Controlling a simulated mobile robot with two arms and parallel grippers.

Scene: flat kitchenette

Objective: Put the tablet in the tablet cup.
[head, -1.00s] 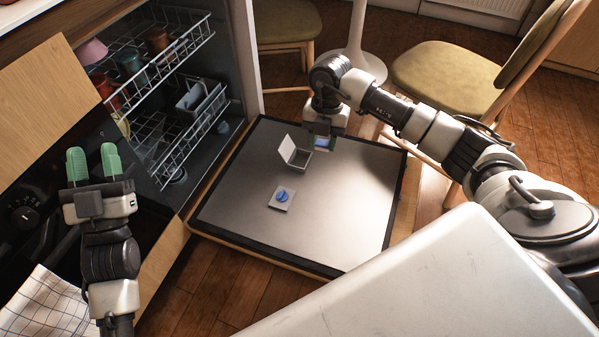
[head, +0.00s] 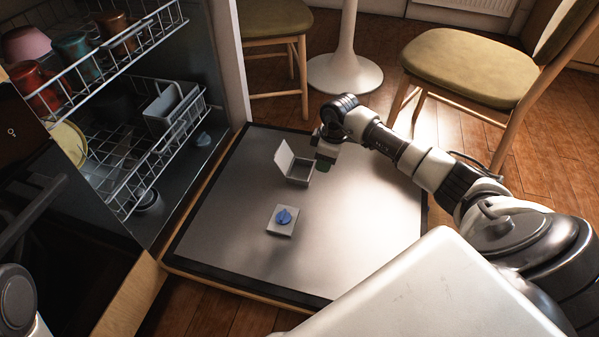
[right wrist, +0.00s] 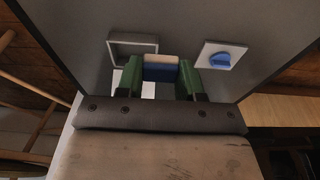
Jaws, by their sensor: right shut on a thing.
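The tablet cup (head: 297,181) is a small pale box with its lid raised, on the open dishwasher door. In the right wrist view the tablet cup (right wrist: 133,38) shows open, beyond the fingers and to their left. My right gripper (head: 323,167) is just right of the cup in the head view. Its green fingers (right wrist: 162,80) are shut on the tablet (right wrist: 160,72), a blue block with a cream layer. The tablet is apart from the cup's opening in the wrist view and cannot be made out in the head view. My left gripper is out of view.
A pale square plate with a blue knob (head: 284,217) sits nearer on the door (head: 350,240). Dishwasher racks (head: 150,120) with cups stand at the left. Chairs (head: 465,65) and a white table pedestal (head: 344,70) are behind. The door around the cup is mostly clear.

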